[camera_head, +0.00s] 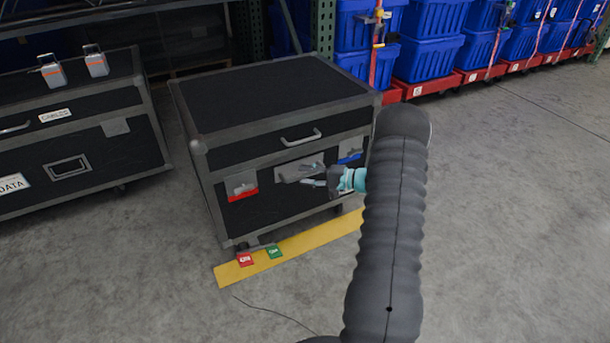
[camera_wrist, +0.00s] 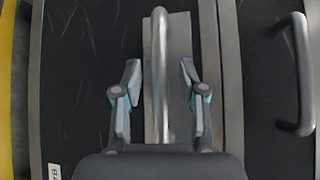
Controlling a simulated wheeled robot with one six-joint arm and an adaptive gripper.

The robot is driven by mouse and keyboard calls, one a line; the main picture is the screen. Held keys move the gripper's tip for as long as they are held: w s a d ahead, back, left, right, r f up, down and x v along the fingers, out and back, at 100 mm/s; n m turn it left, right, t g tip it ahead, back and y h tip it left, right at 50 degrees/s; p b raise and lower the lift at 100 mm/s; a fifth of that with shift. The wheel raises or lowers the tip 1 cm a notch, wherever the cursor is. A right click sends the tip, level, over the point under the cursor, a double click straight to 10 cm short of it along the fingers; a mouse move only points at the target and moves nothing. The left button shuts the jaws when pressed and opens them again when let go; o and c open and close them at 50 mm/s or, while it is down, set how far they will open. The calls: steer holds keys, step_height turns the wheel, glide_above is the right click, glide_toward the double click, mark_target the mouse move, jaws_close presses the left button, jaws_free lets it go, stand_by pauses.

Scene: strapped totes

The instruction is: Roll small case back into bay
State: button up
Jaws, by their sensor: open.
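The small black case (camera_head: 275,92) with grey edging stands on casters in the middle of the head view. Its front carries a lid handle (camera_head: 301,138), a red-marked latch (camera_head: 242,186), a blue-marked latch (camera_head: 350,152) and a lower handle on a grey plate (camera_head: 290,171). My gripper (camera_head: 318,180) is at that lower handle, partly hidden by its own wrist and arm. In the wrist view, the handle's bar (camera_wrist: 160,50) runs between my two spread fingers (camera_wrist: 160,72), with gaps on both sides. The lid handle (camera_wrist: 298,75) shows at the right.
A yellow floor strip (camera_head: 315,238) with red (camera_head: 245,260) and green (camera_head: 274,252) tags lies before the case. A larger black case (camera_head: 90,135) stands left. Blue totes (camera_head: 428,58) on red dollies (camera_head: 445,83) line the back. The floor at right is clear.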

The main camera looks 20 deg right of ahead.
steer(key=shift+w+a, duration=0.25)
steer(key=shift+a, duration=0.05)
steer(key=shift+c, duration=0.2)
jaws_close()
